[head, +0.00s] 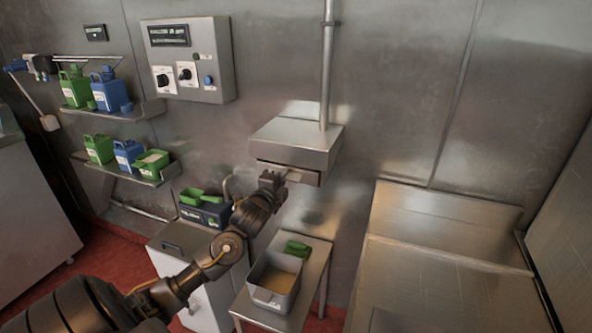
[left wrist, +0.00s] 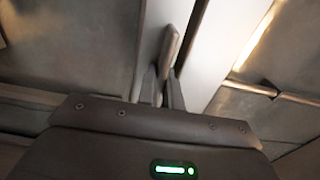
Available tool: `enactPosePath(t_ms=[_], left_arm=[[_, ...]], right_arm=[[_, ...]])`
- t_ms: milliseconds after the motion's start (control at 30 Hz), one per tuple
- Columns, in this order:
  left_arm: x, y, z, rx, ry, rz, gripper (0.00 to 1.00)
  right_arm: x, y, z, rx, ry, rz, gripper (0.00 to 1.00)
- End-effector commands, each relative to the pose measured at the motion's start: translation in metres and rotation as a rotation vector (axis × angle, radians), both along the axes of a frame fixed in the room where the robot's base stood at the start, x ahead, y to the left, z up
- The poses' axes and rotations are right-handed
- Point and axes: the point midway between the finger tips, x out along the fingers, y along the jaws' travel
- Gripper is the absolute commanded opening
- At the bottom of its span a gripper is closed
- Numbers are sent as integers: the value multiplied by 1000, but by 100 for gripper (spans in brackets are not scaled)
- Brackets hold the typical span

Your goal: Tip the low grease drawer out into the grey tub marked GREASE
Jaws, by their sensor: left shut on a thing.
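My left gripper (head: 272,180) is at the front of a slim metal drawer (head: 308,179) under the steel hood box (head: 297,143) on the wall. It is shut on the drawer's handle. In the left wrist view the fingers (left wrist: 162,88) close around the upright bar of the handle (left wrist: 171,45), against a pale metal face. How far the drawer stands out, and what is in it, I cannot see. A grey tub (head: 264,298) with tan contents stands on a small steel table below; no GREASE mark is readable on it. My right gripper is not in view.
Shelves hold green and blue jugs (head: 113,92). A steel counter (head: 440,285) at right is clear.

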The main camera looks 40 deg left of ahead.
Motion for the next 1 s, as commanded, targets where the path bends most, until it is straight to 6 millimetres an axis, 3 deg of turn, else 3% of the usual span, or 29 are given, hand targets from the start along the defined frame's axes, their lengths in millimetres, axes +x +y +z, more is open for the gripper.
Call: enactPosePath(t_ms=[467,1000], left_arm=[[-3,-1,6,1,-12,-1,0],[-64,-20,6,0,-10,-1,0]], right_arm=[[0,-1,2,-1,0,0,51],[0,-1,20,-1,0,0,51]])
